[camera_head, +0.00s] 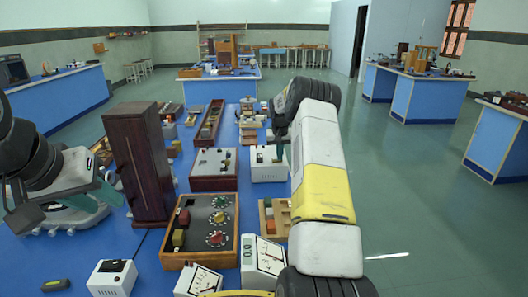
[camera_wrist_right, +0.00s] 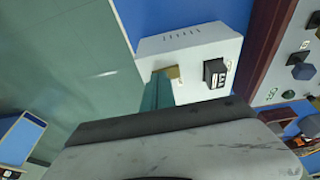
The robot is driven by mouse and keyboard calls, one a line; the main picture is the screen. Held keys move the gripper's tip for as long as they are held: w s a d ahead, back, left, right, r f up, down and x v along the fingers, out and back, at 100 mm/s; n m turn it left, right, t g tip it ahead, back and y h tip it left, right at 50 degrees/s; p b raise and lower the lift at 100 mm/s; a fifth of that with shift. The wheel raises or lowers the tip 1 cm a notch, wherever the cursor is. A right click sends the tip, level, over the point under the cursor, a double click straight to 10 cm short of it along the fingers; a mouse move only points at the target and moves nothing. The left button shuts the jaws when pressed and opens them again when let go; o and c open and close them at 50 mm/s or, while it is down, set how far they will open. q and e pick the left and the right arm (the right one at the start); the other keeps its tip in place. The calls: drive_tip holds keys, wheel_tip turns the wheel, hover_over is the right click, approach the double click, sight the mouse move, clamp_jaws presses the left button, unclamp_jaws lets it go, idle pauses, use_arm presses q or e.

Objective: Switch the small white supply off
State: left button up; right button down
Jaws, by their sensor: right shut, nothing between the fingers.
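The small white supply (camera_head: 268,164) is a white box on the blue bench, just beyond my right gripper. In the right wrist view the white box (camera_wrist_right: 207,50) shows vent slots, a black rocker switch (camera_wrist_right: 214,73) and a brass-coloured part (camera_wrist_right: 172,72). My right gripper (camera_head: 281,150) is shut and empty; its teal fingertip (camera_wrist_right: 158,92) overlaps the box's edge beside the brass part, left of the switch. I cannot tell if it touches, or which way the rocker is set. My left gripper (camera_head: 66,200) hangs at the left with fingers apart, empty.
A tall dark wooden case (camera_head: 138,165) stands between my left gripper and the supply. Open floor lies right.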

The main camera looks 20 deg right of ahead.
drive_tip(key=shift+s+d+f+y, duration=0.1)
drive_tip(key=shift+d+f+y, duration=0.15)
drive_tip(key=shift+f+y, duration=0.15)
drive_tip(key=shift+y, duration=0.3)
drive_tip(key=shift+a+f, duration=0.1)
drive_tip(key=shift+a, duration=0.1)
drive_tip(key=shift+a, duration=0.85)
drive_tip(key=v, duration=0.8)
drive_tip(key=shift+d, duration=0.15)
